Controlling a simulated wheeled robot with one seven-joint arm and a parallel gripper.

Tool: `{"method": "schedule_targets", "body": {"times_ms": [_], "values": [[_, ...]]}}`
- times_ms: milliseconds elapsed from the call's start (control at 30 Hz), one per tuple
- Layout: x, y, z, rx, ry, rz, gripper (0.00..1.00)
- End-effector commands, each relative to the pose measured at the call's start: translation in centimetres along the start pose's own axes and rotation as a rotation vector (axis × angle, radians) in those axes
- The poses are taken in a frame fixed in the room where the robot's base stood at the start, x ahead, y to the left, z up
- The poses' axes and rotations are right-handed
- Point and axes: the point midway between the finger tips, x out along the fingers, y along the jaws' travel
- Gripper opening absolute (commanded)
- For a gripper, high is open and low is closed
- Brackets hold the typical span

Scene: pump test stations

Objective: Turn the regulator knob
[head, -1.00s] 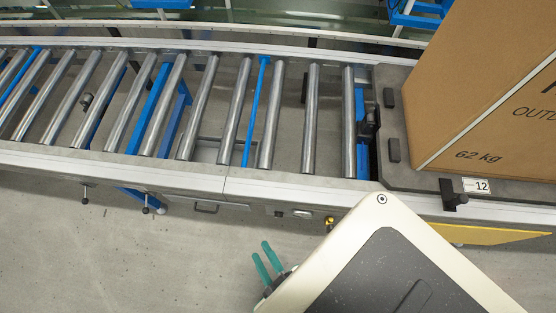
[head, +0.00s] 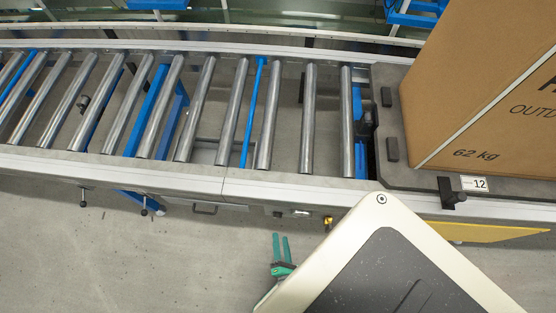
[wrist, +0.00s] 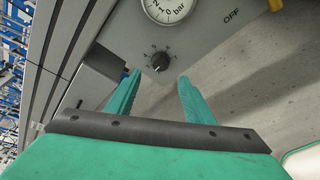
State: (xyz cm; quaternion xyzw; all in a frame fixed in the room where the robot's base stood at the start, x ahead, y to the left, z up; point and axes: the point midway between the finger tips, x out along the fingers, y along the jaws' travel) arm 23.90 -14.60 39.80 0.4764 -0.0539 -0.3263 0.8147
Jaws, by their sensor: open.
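The regulator knob (wrist: 159,62) is a small black round knob with a light pointer mark. It sits on a grey panel (wrist: 205,45) in the wrist view, with numerals printed around it. A round pressure gauge (wrist: 168,8) marked "bar" is above it, cut by the top edge. My gripper (wrist: 157,75) has two green fingers, spread apart and empty, with the knob showing between and just beyond their tips. In the head view my gripper (head: 280,237) points up toward the conveyor's front side; the knob is not discernible there.
A roller conveyor (head: 225,190) runs across the head view. A large cardboard box (head: 470,100) stands on a dark pallet (head: 393,180) at right. A yellow panel (head: 490,232) juts below it. A dark block (wrist: 103,62) sits left of the knob. Open floor lies in front.

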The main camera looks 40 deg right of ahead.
Motion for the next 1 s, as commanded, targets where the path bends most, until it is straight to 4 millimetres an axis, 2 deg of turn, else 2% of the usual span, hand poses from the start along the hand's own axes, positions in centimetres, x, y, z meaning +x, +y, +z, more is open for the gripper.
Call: {"method": "schedule_targets", "body": {"times_ms": [300, 500, 700, 1000], "values": [[5.8, 0.0, 0.2, 0.004, -0.006, -0.001, 0.48], [8.2, 0.1, 0.0, 0.002, 0.000, 0.001, 0.48], [9.2, 0.1, 0.0, 0.002, 0.001, 0.002, 0.48], [9.4, 0.1, 0.0, 0.003, 0.001, 0.001, 0.48]]}}
